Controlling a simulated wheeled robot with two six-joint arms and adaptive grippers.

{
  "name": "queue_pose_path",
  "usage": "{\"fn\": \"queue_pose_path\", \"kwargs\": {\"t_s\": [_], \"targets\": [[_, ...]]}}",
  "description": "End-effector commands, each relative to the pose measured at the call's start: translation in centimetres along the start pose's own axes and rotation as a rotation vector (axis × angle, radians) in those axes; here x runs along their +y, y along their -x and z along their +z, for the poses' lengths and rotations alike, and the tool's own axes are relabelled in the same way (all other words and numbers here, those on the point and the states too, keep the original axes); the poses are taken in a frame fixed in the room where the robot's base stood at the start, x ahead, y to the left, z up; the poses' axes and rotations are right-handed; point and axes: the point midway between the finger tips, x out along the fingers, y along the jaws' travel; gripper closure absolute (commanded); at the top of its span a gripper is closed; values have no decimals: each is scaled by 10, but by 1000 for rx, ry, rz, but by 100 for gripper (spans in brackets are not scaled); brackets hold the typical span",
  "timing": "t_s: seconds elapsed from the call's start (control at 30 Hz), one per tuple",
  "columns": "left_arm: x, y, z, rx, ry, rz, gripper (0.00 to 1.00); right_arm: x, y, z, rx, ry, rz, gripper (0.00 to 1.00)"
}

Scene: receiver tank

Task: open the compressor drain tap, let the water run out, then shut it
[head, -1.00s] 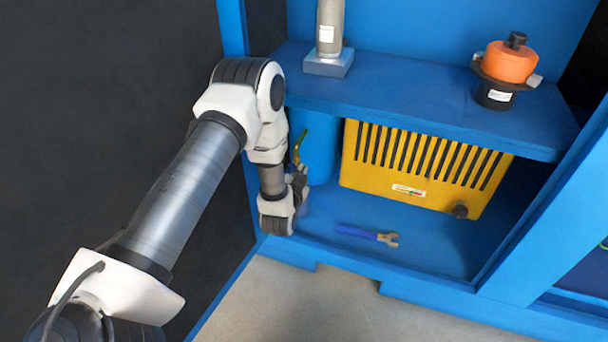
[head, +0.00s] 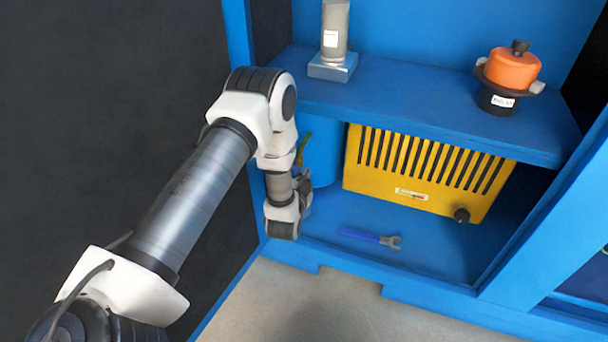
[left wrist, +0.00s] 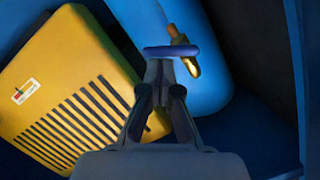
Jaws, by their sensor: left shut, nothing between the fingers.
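The drain tap shows best in the left wrist view, with a brass body (left wrist: 184,54) and a blue lever handle (left wrist: 172,50) lying crosswise over it. It sits against the blue tank (left wrist: 214,75), which also shows in the head view (head: 320,152) beneath the shelf. My left gripper (left wrist: 159,70) is shut and empty, its fingertips right at the left part of the blue handle; I cannot tell whether they touch it. In the head view my left gripper (head: 303,183) is low beside the tank, partly hidden by its own wrist. No running water shows. My right gripper is not in view.
A yellow slotted unit (head: 425,170) stands right of the tank, also in the left wrist view (left wrist: 65,60). A blue-handled spanner (head: 372,237) lies on the cabinet floor. The shelf (head: 420,105) above holds a grey cylinder (head: 335,35) and an orange-topped part (head: 511,72).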

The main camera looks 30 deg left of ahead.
Motion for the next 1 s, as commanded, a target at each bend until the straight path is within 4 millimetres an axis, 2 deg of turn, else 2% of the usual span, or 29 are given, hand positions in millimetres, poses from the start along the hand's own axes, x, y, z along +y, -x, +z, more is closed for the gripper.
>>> {"fn": "queue_pose_path", "kwargs": {"t_s": [0.27,0.67,1.0], "targets": [[2,0,1,-1,-71,-15,100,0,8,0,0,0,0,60],[6,-2,8,-1,-306,-75,100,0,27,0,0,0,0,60],[8,-3,13,-1,-303,-74,100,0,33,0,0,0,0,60]]}}
